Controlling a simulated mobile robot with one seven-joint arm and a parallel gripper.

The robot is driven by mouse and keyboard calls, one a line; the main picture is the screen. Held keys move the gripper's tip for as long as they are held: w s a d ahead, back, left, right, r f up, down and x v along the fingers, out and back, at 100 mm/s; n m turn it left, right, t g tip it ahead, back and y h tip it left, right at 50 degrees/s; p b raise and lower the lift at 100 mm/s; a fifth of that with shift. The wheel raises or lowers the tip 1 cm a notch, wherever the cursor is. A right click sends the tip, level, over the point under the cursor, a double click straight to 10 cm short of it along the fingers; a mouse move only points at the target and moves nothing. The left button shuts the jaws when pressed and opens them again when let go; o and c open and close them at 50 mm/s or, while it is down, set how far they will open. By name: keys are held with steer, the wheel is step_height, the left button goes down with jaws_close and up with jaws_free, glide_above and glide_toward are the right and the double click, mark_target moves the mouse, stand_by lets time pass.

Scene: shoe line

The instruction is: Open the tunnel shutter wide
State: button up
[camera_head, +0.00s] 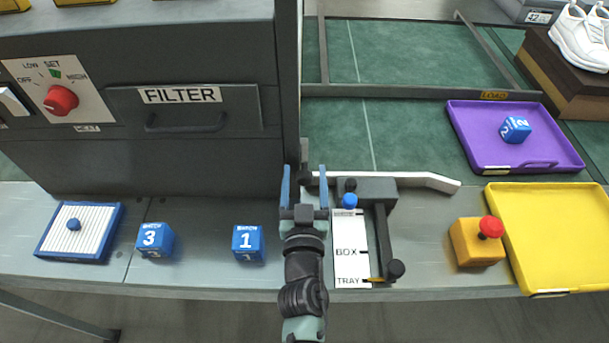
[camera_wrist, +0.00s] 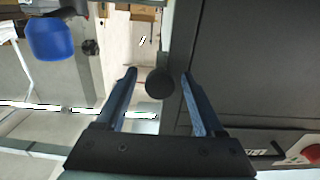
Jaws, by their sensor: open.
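The dark tunnel housing (camera_head: 190,60) stands at the left in the head view. A dark upright panel (camera_head: 289,80) seen nearly edge-on at its right end looks like the shutter; how far it is open cannot be told. My gripper (camera_head: 304,174) is open and empty by that panel's lower end, with its blue fingers pointing away from the body camera. In the wrist view a round black knob (camera_wrist: 160,83) shows between the spread fingers, beside the dark housing wall (camera_wrist: 255,60). Whether the fingers touch the knob cannot be told.
Right of my gripper are a BOX/TRAY plate (camera_head: 350,255) with a blue knob (camera_head: 350,200) and a pale angled rail (camera_head: 430,181). Blue cubes (camera_head: 248,243) stand left on the bench. A yellow red-button box (camera_head: 477,243) and yellow tray (camera_head: 560,235) are at the right.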

jaws_close()
stand_by(0.4)
stand_by(1.0)
